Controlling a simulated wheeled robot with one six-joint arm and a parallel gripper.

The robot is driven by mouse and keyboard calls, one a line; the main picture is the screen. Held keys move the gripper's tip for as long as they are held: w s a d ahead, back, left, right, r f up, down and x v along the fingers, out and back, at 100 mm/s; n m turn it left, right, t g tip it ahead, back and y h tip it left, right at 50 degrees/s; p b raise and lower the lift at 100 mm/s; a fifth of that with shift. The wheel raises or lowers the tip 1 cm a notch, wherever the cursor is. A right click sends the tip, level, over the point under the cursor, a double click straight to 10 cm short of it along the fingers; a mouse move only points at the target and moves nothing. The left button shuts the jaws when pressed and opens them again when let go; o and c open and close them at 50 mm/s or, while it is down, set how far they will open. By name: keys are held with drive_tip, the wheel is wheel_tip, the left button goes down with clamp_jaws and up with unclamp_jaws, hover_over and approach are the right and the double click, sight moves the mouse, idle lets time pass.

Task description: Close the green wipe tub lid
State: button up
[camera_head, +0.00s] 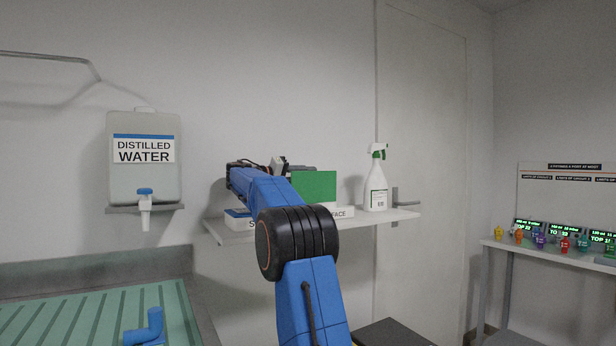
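The green wipe tub lid (315,187) stands raised as a flat green panel above the wall shelf. Below it, part of a white tub front (342,212) shows with letters ending in "FACE". The rest of that tub is hidden behind my arm. My blue arm crosses in front of the shelf. My gripper (284,166) is at the far end of the arm, just left of and partly behind the lid's upper edge. Its fingers are small and partly hidden, so I cannot tell whether they are open or touch the lid.
A second white tub with a blue lid (237,213) sits on the shelf's (388,219) left end. A green-and-white spray bottle (376,180) stands right of the green lid. A distilled water container (144,160) hangs at left above a green ribbed surface (70,312).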

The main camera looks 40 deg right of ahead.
drive_tip(key=shift+s+d, duration=0.1)
drive_tip(key=shift+d, duration=0.25)
drive_tip(key=shift+c, duration=0.5)
clamp_jaws()
idle(0.8)
